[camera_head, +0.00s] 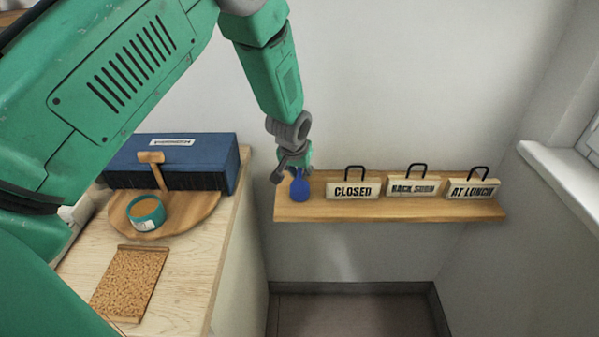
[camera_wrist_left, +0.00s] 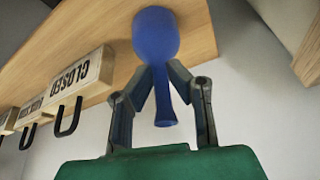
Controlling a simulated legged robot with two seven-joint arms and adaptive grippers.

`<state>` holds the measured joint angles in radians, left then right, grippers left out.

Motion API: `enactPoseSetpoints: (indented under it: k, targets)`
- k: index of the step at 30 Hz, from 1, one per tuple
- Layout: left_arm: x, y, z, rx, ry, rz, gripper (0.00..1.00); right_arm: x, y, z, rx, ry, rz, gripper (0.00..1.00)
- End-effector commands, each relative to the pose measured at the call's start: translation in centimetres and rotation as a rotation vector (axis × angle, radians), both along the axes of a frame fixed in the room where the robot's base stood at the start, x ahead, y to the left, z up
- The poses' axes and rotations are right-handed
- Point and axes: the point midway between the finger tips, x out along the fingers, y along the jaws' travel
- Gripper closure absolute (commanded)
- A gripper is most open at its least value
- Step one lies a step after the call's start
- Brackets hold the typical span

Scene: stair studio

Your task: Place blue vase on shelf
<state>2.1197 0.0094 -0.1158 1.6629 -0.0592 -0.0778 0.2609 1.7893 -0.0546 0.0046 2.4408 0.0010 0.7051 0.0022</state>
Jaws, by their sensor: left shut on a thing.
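The blue vase (camera_head: 299,188) is at the left end of the wooden wall shelf (camera_head: 400,211), left of the CLOSED sign. It looks upright, with its round body at the shelf surface; I cannot tell for sure whether its base touches. My left gripper (camera_head: 293,168) reaches down from above and is shut on the vase's neck. In the left wrist view the two fingers (camera_wrist_left: 165,88) close around the neck of the vase (camera_wrist_left: 156,35), with the shelf (camera_wrist_left: 90,45) beyond its body. My right gripper is in neither view.
Three block signs stand on the shelf: CLOSED (camera_head: 352,189), BACK SOON (camera_head: 413,187) and AT LUNCH (camera_head: 473,189).

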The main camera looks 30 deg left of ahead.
Motion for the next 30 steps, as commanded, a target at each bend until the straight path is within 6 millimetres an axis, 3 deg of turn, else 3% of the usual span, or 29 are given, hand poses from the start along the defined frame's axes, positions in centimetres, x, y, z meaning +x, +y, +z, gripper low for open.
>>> enactPoseSetpoints:
  k: [2, 3, 5, 17, 30]
  targets:
    - [0.0, 0.1, -0.3, -0.001, 0.0, 0.001, 1.0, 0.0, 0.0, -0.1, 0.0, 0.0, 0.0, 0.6]
    - [0.0, 0.1, -0.4, -0.002, 0.001, 0.001, 0.83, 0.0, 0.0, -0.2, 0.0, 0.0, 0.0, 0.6]
    - [0.0, 0.1, -0.3, -0.002, 0.001, 0.001, 0.65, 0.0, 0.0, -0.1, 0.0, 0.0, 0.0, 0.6]
    - [-0.1, 0.0, 0.4, -0.001, -0.001, 0.001, 0.65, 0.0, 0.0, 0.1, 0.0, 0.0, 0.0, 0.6]
    - [-3.1, -1.0, 8.3, -0.001, -0.002, 0.0, 0.65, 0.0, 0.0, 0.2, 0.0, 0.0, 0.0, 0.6]
